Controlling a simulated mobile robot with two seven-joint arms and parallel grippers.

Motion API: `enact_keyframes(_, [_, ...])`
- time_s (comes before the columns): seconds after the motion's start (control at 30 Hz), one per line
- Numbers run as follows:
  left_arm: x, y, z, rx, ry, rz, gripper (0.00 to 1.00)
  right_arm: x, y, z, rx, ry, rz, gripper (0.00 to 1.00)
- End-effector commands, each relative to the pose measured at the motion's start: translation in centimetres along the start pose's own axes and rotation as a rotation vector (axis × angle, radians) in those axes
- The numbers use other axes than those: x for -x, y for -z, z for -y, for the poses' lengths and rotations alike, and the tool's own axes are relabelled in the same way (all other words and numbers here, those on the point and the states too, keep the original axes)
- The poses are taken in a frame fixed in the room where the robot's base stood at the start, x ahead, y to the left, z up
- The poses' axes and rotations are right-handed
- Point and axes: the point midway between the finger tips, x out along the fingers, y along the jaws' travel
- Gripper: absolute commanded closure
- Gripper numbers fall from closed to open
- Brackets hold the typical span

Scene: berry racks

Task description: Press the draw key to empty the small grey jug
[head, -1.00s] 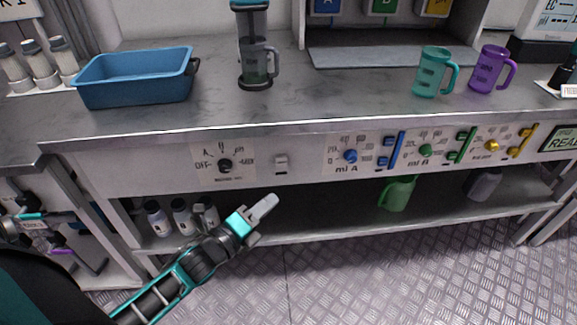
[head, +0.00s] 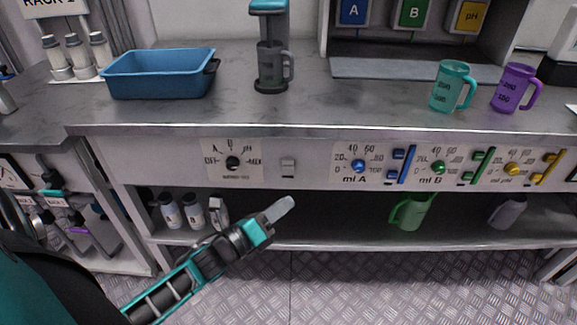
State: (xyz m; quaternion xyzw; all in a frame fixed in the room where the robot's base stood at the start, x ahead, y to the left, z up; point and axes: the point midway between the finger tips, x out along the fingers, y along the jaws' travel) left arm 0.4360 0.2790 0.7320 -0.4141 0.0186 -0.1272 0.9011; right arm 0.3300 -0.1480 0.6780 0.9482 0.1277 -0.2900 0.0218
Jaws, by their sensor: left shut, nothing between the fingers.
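The small grey jug (head: 270,62) stands upright under the teal-topped stand (head: 269,8) on the worktop, its handle to the right. Its contents cannot be made out. A small pale key (head: 288,167) sits on the front panel, right of a black selector dial (head: 232,163). I cannot read a label on the key. My left gripper (head: 282,209) is shut and empty, in front of the bench below the panel. Its tip is below the key and apart from it. My right gripper is not in view.
A blue tub (head: 160,85) stands left of the jug. Teal (head: 448,90) and purple (head: 509,90) jugs stand at the right. Blue (head: 359,166), green (head: 438,167) and yellow (head: 512,169) knobs line the panel. The shelf below holds bottles, a green jug (head: 411,214) and a grey jug (head: 503,212).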

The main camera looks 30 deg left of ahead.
Motion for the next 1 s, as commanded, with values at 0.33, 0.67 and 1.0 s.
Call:
enact_keyframes(0.33, [-1.0, -0.5, -0.8, 0.000, 0.000, -0.001, 1.00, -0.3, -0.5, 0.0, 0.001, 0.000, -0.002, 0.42])
enact_keyframes(0.67, [-4.2, -2.8, -3.2, 0.000, 0.000, -0.001, 1.00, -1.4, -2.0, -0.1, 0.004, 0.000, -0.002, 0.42])
enact_keyframes(1.0, [-6.0, -4.3, -4.5, 0.001, 0.000, -0.001, 1.00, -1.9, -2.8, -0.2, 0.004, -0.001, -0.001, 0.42])
